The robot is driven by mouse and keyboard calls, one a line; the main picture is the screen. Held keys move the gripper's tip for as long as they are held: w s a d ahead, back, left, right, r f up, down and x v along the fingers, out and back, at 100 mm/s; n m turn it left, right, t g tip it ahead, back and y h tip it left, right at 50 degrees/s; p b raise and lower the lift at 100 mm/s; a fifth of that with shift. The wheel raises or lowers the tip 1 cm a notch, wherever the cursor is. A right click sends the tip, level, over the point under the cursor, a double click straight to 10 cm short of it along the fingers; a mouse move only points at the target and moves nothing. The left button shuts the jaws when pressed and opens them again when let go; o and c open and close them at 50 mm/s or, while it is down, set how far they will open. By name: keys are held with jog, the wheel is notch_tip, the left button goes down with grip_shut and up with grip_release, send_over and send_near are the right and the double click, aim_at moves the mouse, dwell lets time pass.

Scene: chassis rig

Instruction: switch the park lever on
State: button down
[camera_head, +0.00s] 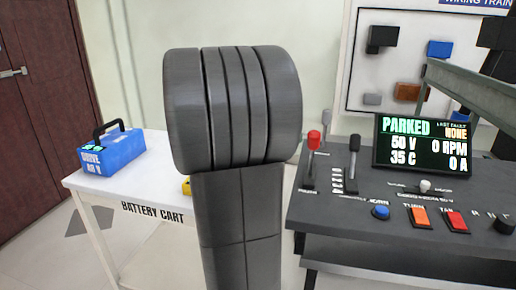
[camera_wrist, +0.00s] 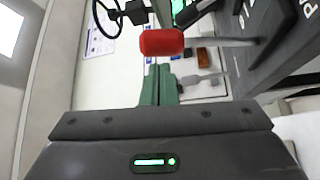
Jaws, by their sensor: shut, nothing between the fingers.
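A lever with a red knob (camera_head: 313,141) stands upright at the left end of the dark console (camera_head: 400,228); its label is too small to read surely, but it looks like the park lever. The red knob also shows in the wrist view (camera_wrist: 161,42), just beyond my fingertips. My gripper (camera_wrist: 158,68) has its green fingers together, empty, pointing at the knob with a small gap apparent; contact cannot be told. In the head view my own arm hides the gripper. The display (camera_head: 422,146) reads PARKED, 50 V, 35 C, 0 RPM, 0 A.
A black-knobbed lever (camera_head: 353,158) stands close right of the red one, and a grey-knobbed one shows behind. Blue, orange and red buttons line the console front. A blue battery (camera_head: 112,152) sits on the white cart (camera_head: 92,190) at left. A grey beam (camera_head: 470,92) crosses upper right.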

jog(key=v, duration=1)
jog(key=shift+a+p, duration=0.4)
jog(key=shift+d, duration=0.1)
jog(key=w+d+r+n+g+y+p, duration=0.1)
jog(key=w+d+n+y+p, duration=0.1)
jog(key=w+d+p, duration=0.9)
jog(key=d+n+p, duration=0.1)
jog(key=d+p, duration=0.2)
jog(key=p, duration=0.3)
jog(key=shift+d+r+n+y, duration=0.25)
jog(key=shift+n+y, duration=0.15)
dwell(0.3)
jog(key=shift+w, duration=0.2)
jog(key=shift+s+f+b, duration=0.15)
jog(key=shift+s+b, duration=0.05)
jog(key=shift+b, duration=0.55)
